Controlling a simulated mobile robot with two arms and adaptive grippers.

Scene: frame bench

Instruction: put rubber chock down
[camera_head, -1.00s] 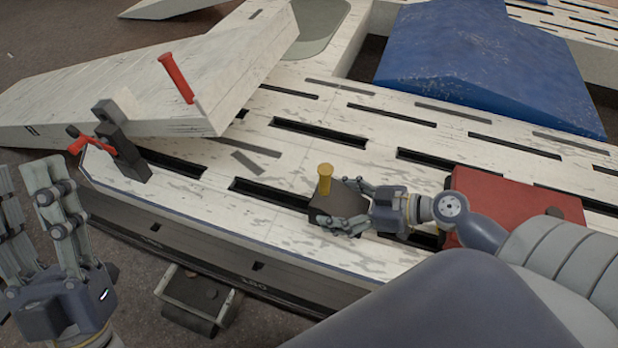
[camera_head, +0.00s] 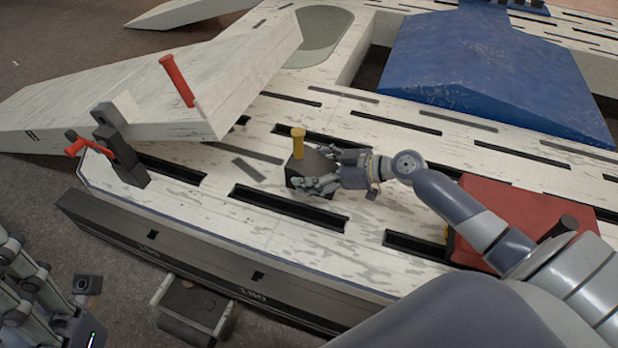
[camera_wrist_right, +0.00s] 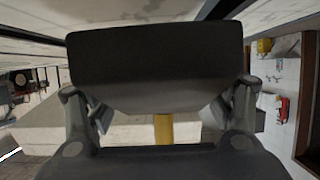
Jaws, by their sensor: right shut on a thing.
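The rubber chock is a dark block (camera_head: 309,167) with a yellow upright handle (camera_head: 298,144). It is at or just above the pale slotted bench top (camera_head: 375,240); I cannot tell if it touches. My right gripper (camera_head: 325,170) is shut on the chock from its right side. In the right wrist view the dark chock (camera_wrist_right: 155,68) fills the space between the fingers, with the yellow handle (camera_wrist_right: 163,128) below it. My left gripper (camera_head: 35,285) is at the lower left, away from the bench top and partly cut off; its fingers look spread and empty.
A black clamp with a red lever (camera_head: 120,150) stands at the bench's left end. A pale ramp with a red handle (camera_head: 177,80) lies behind it. A blue wedge (camera_head: 480,70) is at the back right, a red block (camera_head: 525,210) at the right. Bare slotted surface surrounds the chock.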

